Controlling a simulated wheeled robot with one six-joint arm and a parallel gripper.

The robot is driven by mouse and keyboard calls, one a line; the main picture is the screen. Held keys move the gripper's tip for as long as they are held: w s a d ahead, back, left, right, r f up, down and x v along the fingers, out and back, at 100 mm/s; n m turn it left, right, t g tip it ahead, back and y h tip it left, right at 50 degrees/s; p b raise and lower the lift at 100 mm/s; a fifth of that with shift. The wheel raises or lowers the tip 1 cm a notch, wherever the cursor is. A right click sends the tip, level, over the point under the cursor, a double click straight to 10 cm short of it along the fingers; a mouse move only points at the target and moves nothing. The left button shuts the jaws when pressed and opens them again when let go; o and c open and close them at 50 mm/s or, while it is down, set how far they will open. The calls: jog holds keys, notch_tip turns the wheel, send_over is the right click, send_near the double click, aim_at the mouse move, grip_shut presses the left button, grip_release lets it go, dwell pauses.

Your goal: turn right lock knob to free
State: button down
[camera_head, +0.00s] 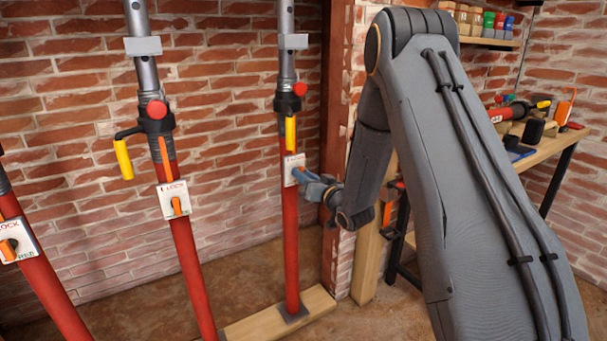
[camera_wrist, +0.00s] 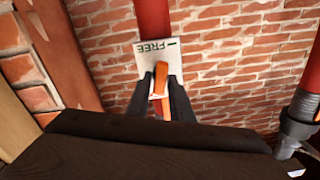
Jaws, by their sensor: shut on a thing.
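The right lock knob is orange and sits on a white plate on the rightmost red prop (camera_head: 290,235). In the wrist view the knob (camera_wrist: 161,75) is between my two dark fingertips, which are shut on it. The plate (camera_wrist: 146,48) shows the word FREE upside down, with a line mark beside it. In the head view my gripper (camera_head: 301,175) reaches the plate (camera_head: 291,163) from the right and hides the knob. In the wrist view my gripper (camera_wrist: 161,88) is close to the plate.
Two more red props stand to the left, with orange knobs on white LOCK plates (camera_head: 174,200) (camera_head: 17,241). A yellow-handled crank (camera_head: 124,158) sticks out from the middle prop. A workbench (camera_head: 545,150) with tools is at right. A timber sole (camera_head: 265,322) lies under the right prop.

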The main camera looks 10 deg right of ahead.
jog(key=shift+d+f+m+p, duration=0.15)
jog(key=shift+m+p, duration=1.15)
jog(key=shift+m, duration=2.35)
jog(key=shift+d+f+m+p, duration=0.1)
jog(key=shift+m+p, duration=1.15)
jog(key=shift+m, duration=2.4)
jog(key=c, duration=1.7)
grip_release()
jog(key=v, duration=0.7)
jog(key=shift+s+d, duration=0.1)
jog(key=shift+s, duration=0.25)
